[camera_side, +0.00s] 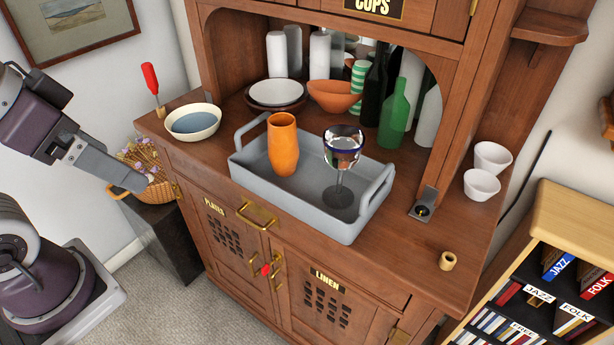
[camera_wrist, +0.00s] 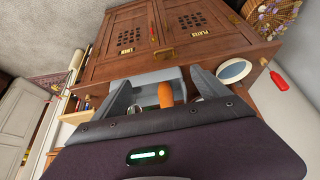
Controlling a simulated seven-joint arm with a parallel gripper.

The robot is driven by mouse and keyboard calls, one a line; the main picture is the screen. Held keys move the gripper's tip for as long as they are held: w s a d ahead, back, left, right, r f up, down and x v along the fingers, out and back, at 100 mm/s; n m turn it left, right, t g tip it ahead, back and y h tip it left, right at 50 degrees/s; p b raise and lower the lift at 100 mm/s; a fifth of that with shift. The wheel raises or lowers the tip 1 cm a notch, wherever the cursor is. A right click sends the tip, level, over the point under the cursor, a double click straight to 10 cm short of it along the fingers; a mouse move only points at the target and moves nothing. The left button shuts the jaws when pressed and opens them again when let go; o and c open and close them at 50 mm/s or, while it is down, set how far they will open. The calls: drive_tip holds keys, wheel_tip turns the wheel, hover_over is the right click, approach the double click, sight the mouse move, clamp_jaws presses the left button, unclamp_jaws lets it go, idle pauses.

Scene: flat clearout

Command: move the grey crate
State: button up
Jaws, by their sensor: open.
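The grey crate (camera_side: 290,211) is a shallow tray with a raised handle at each end, standing on the wooden cabinet top. It holds an upright orange vase (camera_side: 283,146) and an upright stemmed glass (camera_side: 342,150) with a dark blue rim. My gripper (camera_side: 138,183) is at the left, apart from the crate, with the cabinet's left corner between. In the wrist view my gripper (camera_wrist: 160,86) is open and empty, with the crate (camera_wrist: 150,78) and vase (camera_wrist: 165,96) beyond its fingers. The crate's lower part there is hidden by my gripper.
A cream bowl (camera_side: 193,121) and red screwdriver (camera_side: 151,80) stand left of the crate. Behind it are stacked bowls (camera_side: 275,93), an orange bowl (camera_side: 334,96) and a green bottle (camera_side: 394,118). White cups (camera_side: 482,184) stand right. Some cabinet top right of the crate is clear.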

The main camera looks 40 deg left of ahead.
sight(275, 197)
drive_tip(key=shift+c, duration=0.5)
